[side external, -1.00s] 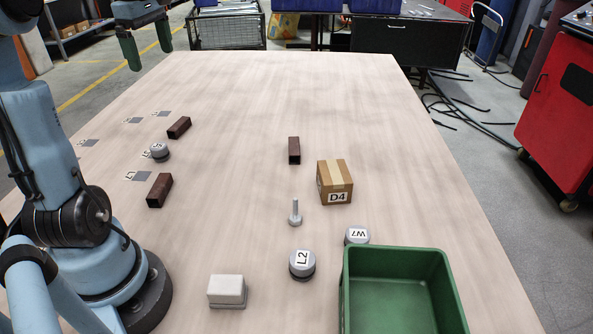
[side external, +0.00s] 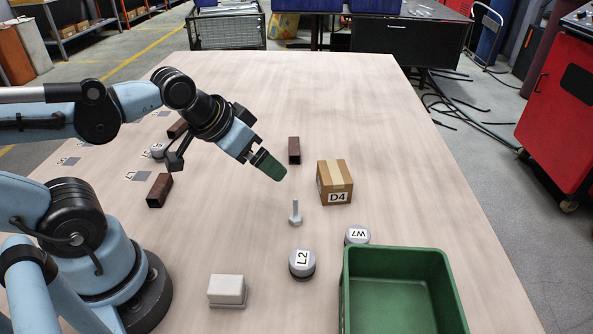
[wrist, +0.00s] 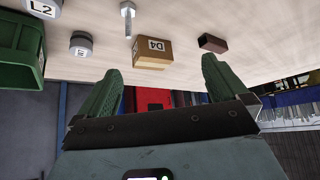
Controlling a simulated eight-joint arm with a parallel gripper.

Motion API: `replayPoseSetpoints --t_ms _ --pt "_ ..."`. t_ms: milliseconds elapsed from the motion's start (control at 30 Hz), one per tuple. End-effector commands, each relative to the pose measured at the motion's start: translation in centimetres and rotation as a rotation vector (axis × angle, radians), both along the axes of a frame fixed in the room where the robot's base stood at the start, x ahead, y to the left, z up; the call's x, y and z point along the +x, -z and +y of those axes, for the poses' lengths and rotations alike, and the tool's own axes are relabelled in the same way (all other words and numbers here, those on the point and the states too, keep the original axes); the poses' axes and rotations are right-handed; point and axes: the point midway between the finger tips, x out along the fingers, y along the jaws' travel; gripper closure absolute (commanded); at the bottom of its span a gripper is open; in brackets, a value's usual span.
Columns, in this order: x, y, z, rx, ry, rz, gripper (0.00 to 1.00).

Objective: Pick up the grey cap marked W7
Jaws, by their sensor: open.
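The grey cap marked W7 (side external: 357,236) stands on the table just behind the green bin, with the bin's rim hiding its lower part in the side external view. In the wrist view the same cap (wrist: 81,43) shows at upper left, between the bin and the bolt, its label too small to read surely. My gripper (side external: 271,166) is in the air over the middle of the table, up and to the left of the cap and well apart from it. In the wrist view its green fingers (wrist: 160,88) are spread, with nothing between them.
A green bin (side external: 446,262) stands right of the cap marked L2 (side external: 302,264). A bolt (side external: 295,214) and a cardboard box marked D4 (side external: 335,182) lie behind the W7 cap. A white block (side external: 227,290) and several brown bars, one here (side external: 294,151), lie around.

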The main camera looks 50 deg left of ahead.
Motion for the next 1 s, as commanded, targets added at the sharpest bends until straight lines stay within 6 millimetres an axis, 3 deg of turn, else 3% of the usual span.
replayPoseSetpoints --t_ms 300,467,800,1000 --pt "0.0 0.0 0.1 -0.002 -0.005 0.002 0.0" --pt "0.0 -0.1 0.1 -0.003 -0.005 0.002 0.21" --pt "0.2 0.0 0.0 -0.003 0.009 0.016 0.21" --pt "1.6 0.4 -1.1 -0.025 0.156 0.107 0.21"
